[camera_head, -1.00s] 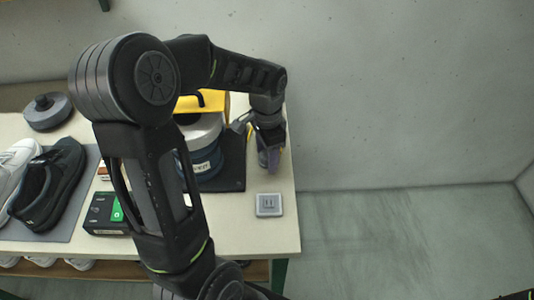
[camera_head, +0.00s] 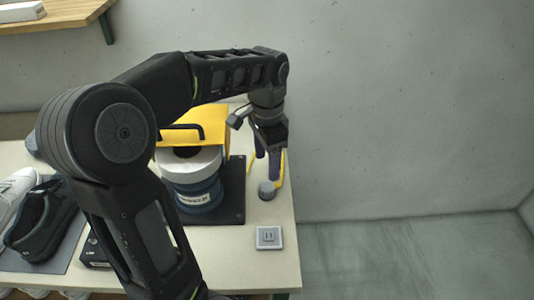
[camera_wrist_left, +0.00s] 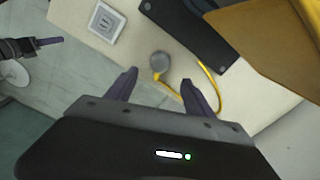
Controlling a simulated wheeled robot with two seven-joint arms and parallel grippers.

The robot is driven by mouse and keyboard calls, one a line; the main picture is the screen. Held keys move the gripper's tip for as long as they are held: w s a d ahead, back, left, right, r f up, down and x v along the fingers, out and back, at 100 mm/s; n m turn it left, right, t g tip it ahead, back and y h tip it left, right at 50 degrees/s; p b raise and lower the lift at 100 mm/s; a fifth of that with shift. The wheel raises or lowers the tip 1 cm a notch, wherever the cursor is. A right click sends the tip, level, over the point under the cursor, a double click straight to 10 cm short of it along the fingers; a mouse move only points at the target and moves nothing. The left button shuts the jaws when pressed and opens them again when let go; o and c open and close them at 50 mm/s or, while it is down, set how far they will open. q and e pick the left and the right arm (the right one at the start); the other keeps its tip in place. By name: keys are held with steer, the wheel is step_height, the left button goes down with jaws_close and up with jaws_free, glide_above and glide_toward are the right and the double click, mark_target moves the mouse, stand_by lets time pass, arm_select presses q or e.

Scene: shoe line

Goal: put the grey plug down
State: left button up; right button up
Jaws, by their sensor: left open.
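The grey plug (camera_head: 267,190) is a small round piece with a yellow cord. It rests on the light table near the right edge, behind the grey socket plate (camera_head: 269,238). My left gripper (camera_head: 267,167) is open just above the plug, fingers pointing down, and looks clear of it. In the left wrist view the plug (camera_wrist_left: 159,62) shows beyond the gap between the open fingertips (camera_wrist_left: 158,77), with the yellow cord looping to the right. The socket plate (camera_wrist_left: 105,22) is up and left there. What looks like my right gripper (camera_wrist_left: 48,41) shows at that view's left edge, its jaws unclear.
A blue and white canister (camera_head: 196,190) with a yellow part (camera_head: 215,125) stands on a dark mat (camera_head: 236,205) left of the plug. A dark shoe (camera_head: 42,222) lies at the left. The table's right edge is close to the plug.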

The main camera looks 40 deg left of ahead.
arm_select(q)
steer(key=shift+r, duration=1.05)
